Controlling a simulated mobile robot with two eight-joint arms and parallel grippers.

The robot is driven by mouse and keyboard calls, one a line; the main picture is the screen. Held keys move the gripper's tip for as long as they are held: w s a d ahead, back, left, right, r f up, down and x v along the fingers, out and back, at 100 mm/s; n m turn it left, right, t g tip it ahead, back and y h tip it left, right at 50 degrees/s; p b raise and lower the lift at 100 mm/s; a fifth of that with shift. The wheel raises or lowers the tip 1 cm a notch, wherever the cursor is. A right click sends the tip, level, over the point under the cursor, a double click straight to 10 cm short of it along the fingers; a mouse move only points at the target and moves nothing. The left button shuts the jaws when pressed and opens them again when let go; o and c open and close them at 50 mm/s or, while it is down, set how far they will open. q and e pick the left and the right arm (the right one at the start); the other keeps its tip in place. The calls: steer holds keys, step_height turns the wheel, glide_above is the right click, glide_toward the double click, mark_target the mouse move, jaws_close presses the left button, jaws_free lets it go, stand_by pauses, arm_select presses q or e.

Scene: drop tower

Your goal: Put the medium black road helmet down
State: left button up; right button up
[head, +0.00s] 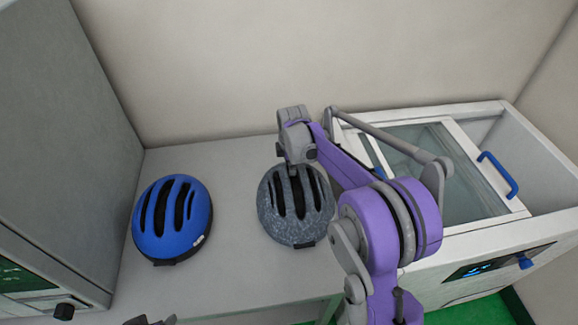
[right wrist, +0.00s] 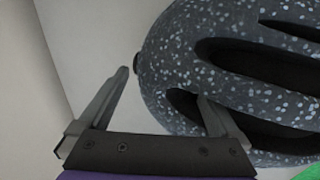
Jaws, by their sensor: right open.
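A dark grey helmet with light speckles and long vents (head: 267,209) rests on the light grey table, right of its middle. It fills the upper right of the right wrist view (right wrist: 190,60). My right gripper (head: 293,170) is over the helmet's far edge. In the right wrist view its jaws (right wrist: 163,90) are open, one finger outside the shell and the other at a vent opening. Whether either finger touches the shell cannot be told. A small grey part of my left gripper (head: 150,320) shows at the bottom edge of the head view; its jaws are not clear.
A blue helmet (head: 197,216) sits on the table (head: 225,270) to the left, apart from the speckled one. A grey cabinet (head: 60,110) stands at the left. A white machine with a glass lid and blue handle (head: 498,175) stands at the right. A wall closes the back.

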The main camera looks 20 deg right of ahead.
step_height(320, 180, up, 12)
steer(key=s+f, duration=0.1)
steer(key=s, duration=0.1)
steer(key=s+a+m, duration=0.2)
steer(key=s, duration=0.3)
steer(key=s+a+m+t, duration=0.1)
steer(key=s+a+m, duration=0.1)
steer(key=s, duration=0.4)
steer(key=s+a+m, duration=0.2)
steer(key=s+m, duration=0.2)
steer(key=s, duration=0.1)
steer(key=shift+s+a+f+t+p, duration=0.15)
steer(key=shift+s+t+p, duration=0.15)
steer(key=shift+p, duration=0.05)
steer(key=s+a+f+m, duration=0.1)
steer(key=s+f+m, duration=0.2)
steer(key=s, duration=0.3)
steer(key=s+a+f+m+t, duration=0.1)
steer(key=s+f+m, duration=0.3)
steer(key=s, duration=0.2)
steer(key=shift+s+a+f, duration=0.15)
steer(key=shift+s+a, duration=0.05)
steer(key=shift+a, duration=0.1)
